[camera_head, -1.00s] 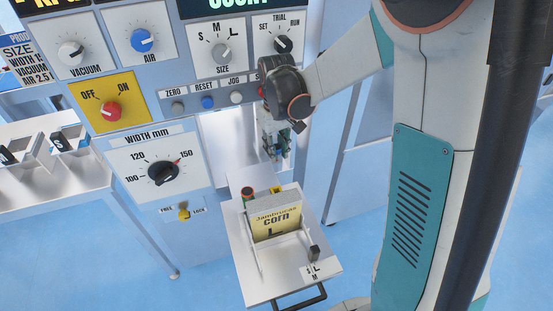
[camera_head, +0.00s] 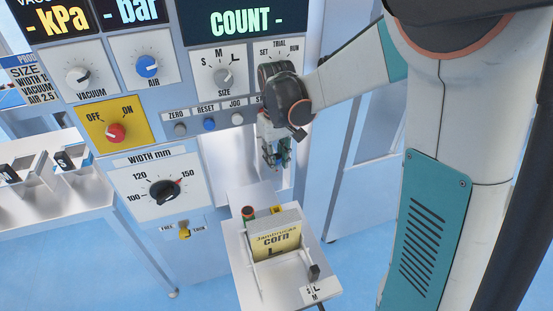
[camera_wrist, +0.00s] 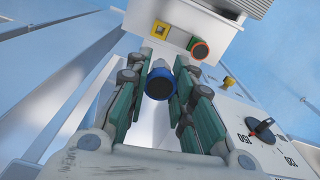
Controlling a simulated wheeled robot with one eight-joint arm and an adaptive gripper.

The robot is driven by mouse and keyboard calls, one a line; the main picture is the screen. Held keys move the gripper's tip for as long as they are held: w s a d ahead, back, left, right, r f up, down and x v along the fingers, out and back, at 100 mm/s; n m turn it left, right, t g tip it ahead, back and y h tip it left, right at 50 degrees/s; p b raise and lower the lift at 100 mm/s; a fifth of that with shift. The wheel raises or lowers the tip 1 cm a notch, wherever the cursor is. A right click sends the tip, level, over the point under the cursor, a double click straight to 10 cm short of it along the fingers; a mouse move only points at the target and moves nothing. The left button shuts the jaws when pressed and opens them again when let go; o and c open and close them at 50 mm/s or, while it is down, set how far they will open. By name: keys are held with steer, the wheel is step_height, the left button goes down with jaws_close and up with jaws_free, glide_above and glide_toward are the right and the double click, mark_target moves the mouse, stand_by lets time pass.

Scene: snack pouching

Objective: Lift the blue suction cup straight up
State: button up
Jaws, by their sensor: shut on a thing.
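The blue suction cup (camera_wrist: 160,84) is a round blue piece with a dark face, seen between my fingertips in the wrist view. My gripper (camera_wrist: 159,76) is shut on it, with a green-padded finger on each side. In the head view my gripper (camera_head: 276,160) points down in front of the pale recess, above the white tray. The cup is too small and too covered by the fingers to make out clearly there.
The control panel with width dial (camera_head: 164,191) is to the left. A side table (camera_head: 75,205) holds small bins.

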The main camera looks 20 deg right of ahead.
mark_target(277, 156)
steer(key=shift+r+p, duration=1.05)
steer(key=shift+r, duration=0.55)
